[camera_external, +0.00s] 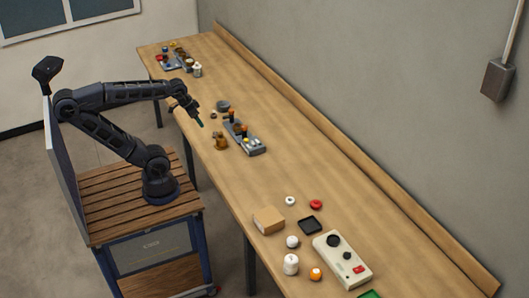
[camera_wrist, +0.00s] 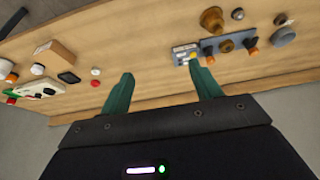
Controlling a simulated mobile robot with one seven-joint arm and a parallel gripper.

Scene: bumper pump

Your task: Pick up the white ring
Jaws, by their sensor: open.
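The white ring (camera_external: 290,201) lies on the wooden table in the external view, left of a red ring (camera_external: 316,204). In the wrist view the white ring (camera_wrist: 96,71) is small, left of my left finger, just above the red ring (camera_wrist: 95,83). My gripper (camera_external: 198,119) is over the table's near edge, well apart from the white ring, towards the far end. In the wrist view my gripper (camera_wrist: 161,72) shows two separated green fingers with nothing between them.
A cardboard box (camera_external: 268,220), a black tray (camera_external: 310,225), a white ball (camera_external: 292,241) and a control box (camera_external: 342,259) are around the ring. A grey panel with knobs (camera_external: 244,139) lies close to my gripper.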

